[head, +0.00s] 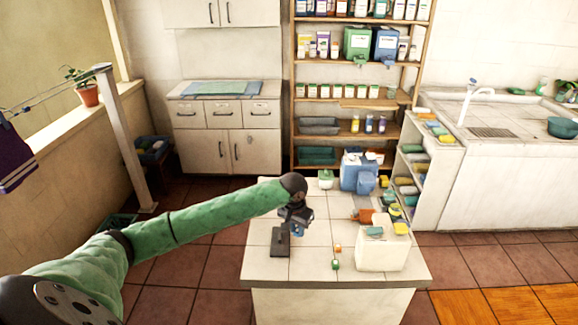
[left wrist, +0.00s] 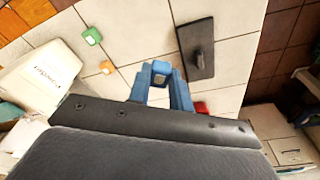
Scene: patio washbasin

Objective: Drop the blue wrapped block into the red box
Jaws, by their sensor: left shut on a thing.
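My left gripper (head: 298,229) is above the worktable, near its left side. In the left wrist view its blue fingers (left wrist: 162,88) are shut on the small blue wrapped block (left wrist: 160,70), which has a pale patch on its face. A small part of a red thing (left wrist: 201,107), perhaps the red box, shows beside the fingers in the left wrist view. The rest of it is hidden behind my gripper. It cannot be made out in the head view, where my arm covers that area. My right gripper is not in view.
A dark float with a handle (head: 281,242) lies left of the gripper. A blue container (head: 357,172) stands at the table's back. The front left tabletop is clear.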

